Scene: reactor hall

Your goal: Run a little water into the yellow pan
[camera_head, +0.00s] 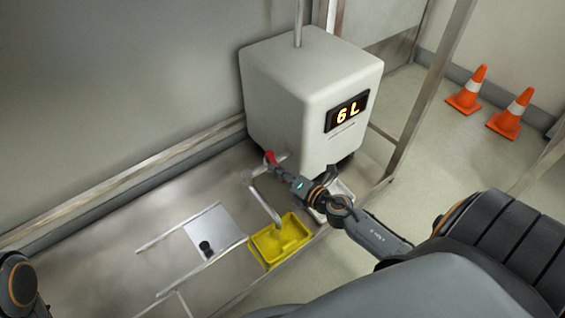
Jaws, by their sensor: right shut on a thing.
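The yellow pan (262,249) sits on the metal bench near its front edge, in the lower middle of the head view. A white tank (282,82) with a display reading "6 L" stands behind it. A bent metal spout (262,203) comes from the tank's lower front and ends over the pan. My right gripper (277,168) is shut on the red tap handle (269,156) at the spout's root. I cannot tell whether water is running or lies in the pan. My left gripper is out of view.
Left of the pan, a light plate (216,230) with a dark knob lies between thin rails on the bench. The bench is bare further left. A metal post (437,82) rises right of the tank. Two orange cones (467,91) stand on the floor beyond.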

